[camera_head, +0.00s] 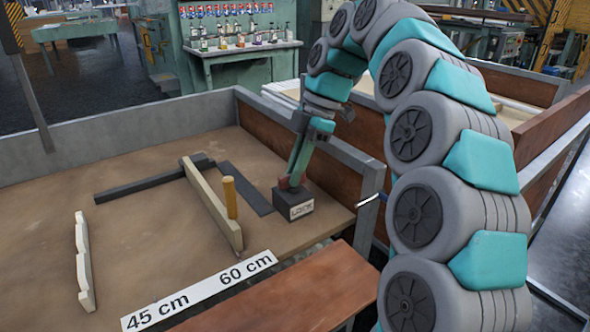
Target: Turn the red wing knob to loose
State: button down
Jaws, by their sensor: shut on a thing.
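The red wing knob (284,184) sits on top of a small black block (293,207) at the right of the bench. Only a little red shows beside my fingers. My gripper (292,182) reaches down from above and is shut on the knob. A white label (301,210) is on the block's front face; its small lettering seems to read "LOOSE". The knob's wings are mostly hidden, so its turn angle cannot be told.
A pale wooden bar (213,205) and an upright yellow-brown handle (230,197) stand left of the block. A dark flat strip (245,188) lies between. The bench's raised wall (355,165) is close on the right.

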dwell(0.3)
jog(key=c, duration=0.9)
grip_release()
